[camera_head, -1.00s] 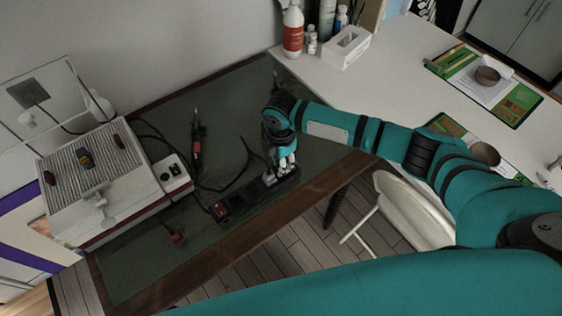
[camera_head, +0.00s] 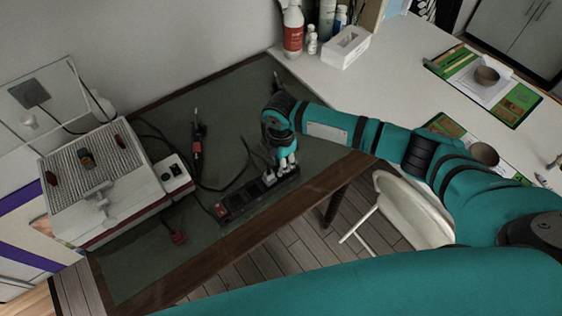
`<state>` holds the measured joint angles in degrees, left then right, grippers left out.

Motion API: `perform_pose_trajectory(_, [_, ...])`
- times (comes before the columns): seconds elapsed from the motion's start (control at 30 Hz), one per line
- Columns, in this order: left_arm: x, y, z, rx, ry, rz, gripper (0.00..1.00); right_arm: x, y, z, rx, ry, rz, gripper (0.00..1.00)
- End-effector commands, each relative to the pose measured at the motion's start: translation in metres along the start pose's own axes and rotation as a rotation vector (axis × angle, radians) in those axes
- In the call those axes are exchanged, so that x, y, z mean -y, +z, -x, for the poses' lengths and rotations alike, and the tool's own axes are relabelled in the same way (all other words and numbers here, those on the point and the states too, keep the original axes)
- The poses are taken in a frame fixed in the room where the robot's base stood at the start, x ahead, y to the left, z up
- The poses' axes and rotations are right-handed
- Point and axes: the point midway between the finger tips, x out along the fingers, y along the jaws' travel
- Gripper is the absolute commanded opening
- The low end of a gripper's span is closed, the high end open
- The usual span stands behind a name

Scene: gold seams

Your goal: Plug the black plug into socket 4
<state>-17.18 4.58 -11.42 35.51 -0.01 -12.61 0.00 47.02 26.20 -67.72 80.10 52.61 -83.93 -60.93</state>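A black power strip (camera_head: 240,200) lies slantwise on the dark green mat near the table's front edge, with a red switch at its left end. A light grey plug (camera_head: 268,177) sits at the strip, just left of my fingers. My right gripper (camera_head: 286,163) points down at the strip's far right end, its fingers close together. I cannot make out the black plug; it may be hidden at the fingers. The socket numbers are too small to read, and the socket under the fingers is covered. My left gripper is not in view.
A soldering-iron-like tool (camera_head: 196,140) and black cables lie on the mat (camera_head: 130,270). A grey ribbed-top box (camera_head: 95,175) stands at left, with a small switch box (camera_head: 174,174) beside it. A white chair (camera_head: 410,205) stands at right.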

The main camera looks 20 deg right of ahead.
Motion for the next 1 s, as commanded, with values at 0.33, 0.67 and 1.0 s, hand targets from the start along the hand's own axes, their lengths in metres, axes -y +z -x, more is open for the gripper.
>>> perform_pose_trajectory(0.33, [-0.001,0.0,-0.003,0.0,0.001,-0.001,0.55,0.0,0.0,-0.006,0.0,-0.001,0.0,0.0])
perform_pose_trajectory(0.67, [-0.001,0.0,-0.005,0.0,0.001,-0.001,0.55,0.0,0.0,-0.011,0.0,-0.001,0.0,0.23])
perform_pose_trajectory(1.0, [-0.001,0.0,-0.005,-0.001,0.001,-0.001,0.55,0.0,0.0,-0.011,0.0,-0.001,0.0,0.48])
